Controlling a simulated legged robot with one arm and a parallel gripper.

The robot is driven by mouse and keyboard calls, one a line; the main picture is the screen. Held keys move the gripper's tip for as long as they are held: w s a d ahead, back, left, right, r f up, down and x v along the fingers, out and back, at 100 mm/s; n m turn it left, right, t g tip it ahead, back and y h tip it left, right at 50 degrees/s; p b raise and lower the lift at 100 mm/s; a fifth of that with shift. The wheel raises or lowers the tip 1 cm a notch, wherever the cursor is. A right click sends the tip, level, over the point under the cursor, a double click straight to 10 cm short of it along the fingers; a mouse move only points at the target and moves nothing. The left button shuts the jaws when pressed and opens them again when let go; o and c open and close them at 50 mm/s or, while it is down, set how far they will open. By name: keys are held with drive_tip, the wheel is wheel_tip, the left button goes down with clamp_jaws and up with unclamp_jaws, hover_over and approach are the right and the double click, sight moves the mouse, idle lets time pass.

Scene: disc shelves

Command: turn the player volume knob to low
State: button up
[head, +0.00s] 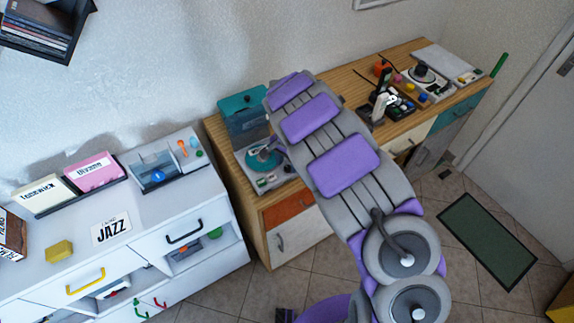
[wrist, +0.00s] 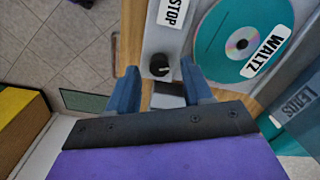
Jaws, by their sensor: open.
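The player (head: 270,180) stands on the near left end of the wooden cabinet in the head view, with a teal disc on it, partly hidden by my arm. In the wrist view, the teal disc (wrist: 243,40) carries a WALTZ label. The black volume knob (wrist: 160,64) sits on the player's pale panel (wrist: 163,35), below the STOP label (wrist: 173,12). A small light mark shows on the knob's lower edge. My gripper (wrist: 160,68) is open, with one blue finger on each side of the knob and visible gaps.
A teal box (head: 244,115) stands behind the player; its lettered side shows in the wrist view (wrist: 300,105). Another device (head: 422,78) and small coloured items are farther along the cabinet. A white cabinet (head: 80,235) stands left. Floor with a green mat (head: 487,240) is at right.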

drive_tip(key=shift+f, duration=0.65)
drive_tip(key=shift+c, duration=0.4)
drive_tip(key=shift+r, duration=0.1)
clamp_jaws()
